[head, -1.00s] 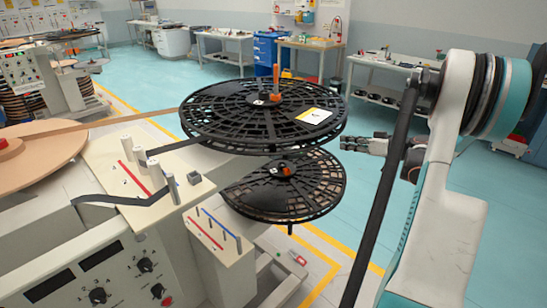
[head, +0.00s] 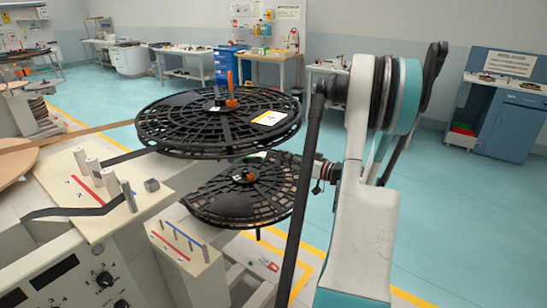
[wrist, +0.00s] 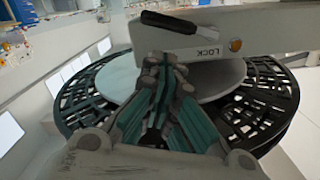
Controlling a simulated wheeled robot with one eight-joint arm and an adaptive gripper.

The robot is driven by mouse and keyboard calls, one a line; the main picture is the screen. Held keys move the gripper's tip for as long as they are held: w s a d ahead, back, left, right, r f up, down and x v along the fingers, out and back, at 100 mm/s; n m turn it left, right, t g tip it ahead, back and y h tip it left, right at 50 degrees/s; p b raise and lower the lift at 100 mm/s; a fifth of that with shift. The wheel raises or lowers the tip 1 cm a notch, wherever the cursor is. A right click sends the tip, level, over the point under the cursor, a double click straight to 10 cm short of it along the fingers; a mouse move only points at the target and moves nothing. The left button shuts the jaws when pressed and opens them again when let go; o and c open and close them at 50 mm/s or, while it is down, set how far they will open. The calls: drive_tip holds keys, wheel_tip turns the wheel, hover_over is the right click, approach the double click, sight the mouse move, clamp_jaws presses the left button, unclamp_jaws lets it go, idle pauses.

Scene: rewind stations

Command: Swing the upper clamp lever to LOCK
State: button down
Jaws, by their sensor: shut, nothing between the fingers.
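The upper reel (head: 200,140) is a black lattice disc. An orange lever (head: 230,88) stands upright near its hub, apparently the upper clamp lever. The lower reel (head: 215,205) sits beneath, with a smaller orange piece (head: 249,176) at its hub. My gripper (wrist: 165,62) is shut and empty in the wrist view. Its tips are just below a pale bar marked LOCK (wrist: 208,52) with a black handle (wrist: 168,22) and an orange button (wrist: 235,45); contact cannot be told. In the head view my wrist is right of the lower reel; the fingertips are hard to make out.
The pale machine with guide posts (head: 110,182) and a knob panel (head: 80,280) stands left and in front. A smaller block with pegs (head: 180,245) is below the reels. Benches and a blue cabinet (head: 505,110) line the back. The teal floor at right is clear.

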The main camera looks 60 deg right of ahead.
sight(253, 160)
drive_tip(key=w+b, duration=0.2)
drive_tip(key=w, duration=0.7)
drive_tip(key=shift+f, duration=0.25)
drive_tip(key=shift+f, duration=0.1)
